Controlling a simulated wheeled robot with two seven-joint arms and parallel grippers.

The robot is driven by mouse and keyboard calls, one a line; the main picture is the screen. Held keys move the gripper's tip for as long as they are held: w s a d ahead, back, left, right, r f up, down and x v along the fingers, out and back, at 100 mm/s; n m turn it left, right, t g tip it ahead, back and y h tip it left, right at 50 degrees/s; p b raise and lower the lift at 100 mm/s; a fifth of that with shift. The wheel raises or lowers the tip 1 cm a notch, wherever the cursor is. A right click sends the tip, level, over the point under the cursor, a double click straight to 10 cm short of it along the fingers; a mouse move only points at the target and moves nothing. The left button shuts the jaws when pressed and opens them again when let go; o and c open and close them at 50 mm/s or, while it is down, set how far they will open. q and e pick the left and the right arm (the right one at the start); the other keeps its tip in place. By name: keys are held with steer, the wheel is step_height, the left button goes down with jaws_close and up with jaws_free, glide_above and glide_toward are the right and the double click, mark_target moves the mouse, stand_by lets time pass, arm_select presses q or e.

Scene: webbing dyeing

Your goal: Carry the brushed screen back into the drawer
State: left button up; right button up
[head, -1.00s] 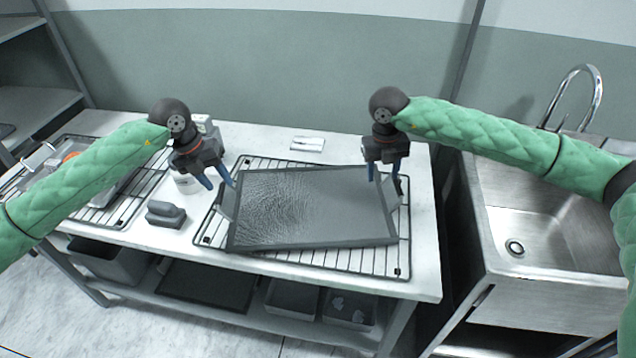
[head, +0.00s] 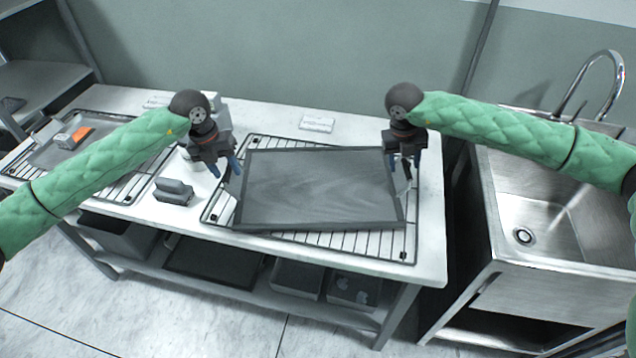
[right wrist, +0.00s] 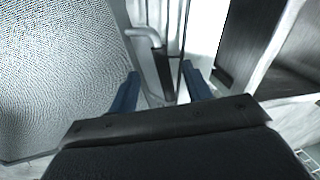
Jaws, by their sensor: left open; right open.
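The screen (head: 315,192) is a flat grey mesh panel in a dark frame, with a handle at each short end. It lies slightly askew on a wire rack (head: 330,245) on the table. My left gripper (head: 228,180) is open at the screen's left end, by its left handle. My right gripper (head: 408,172) is open at the right end. In the right wrist view, the screen's mesh (right wrist: 60,70) fills the left side and the right handle (right wrist: 155,62) shows between the open fingers (right wrist: 163,92). Contact cannot be told. I cannot make out a drawer.
A grey brush-like block (head: 173,191) stands left of the rack. A second rack with a tray and an orange-marked box (head: 72,137) is further left. A small white item (head: 317,123) lies behind the screen. A steel sink (head: 540,215) stands right. Bins (head: 297,279) sit below.

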arm_select(q)
steer(key=shift+d+f, duration=0.15)
steer(key=shift+f, duration=0.55)
steer(key=shift+d+f, duration=0.1)
steer(key=shift+f, duration=0.55)
arm_select(e)
steer(key=shift+d+f, duration=0.15)
steer(key=shift+f, duration=0.55)
steer(key=shift+d+f, duration=0.1)
steer(key=shift+f, duration=0.55)
arm_select(q)
jaws_close()
arm_select(e)
steer(key=c, duration=0.9)
steer(key=shift+d, duration=0.1)
jaws_close()
arm_select(q)
steer(key=shift+a, duration=0.1)
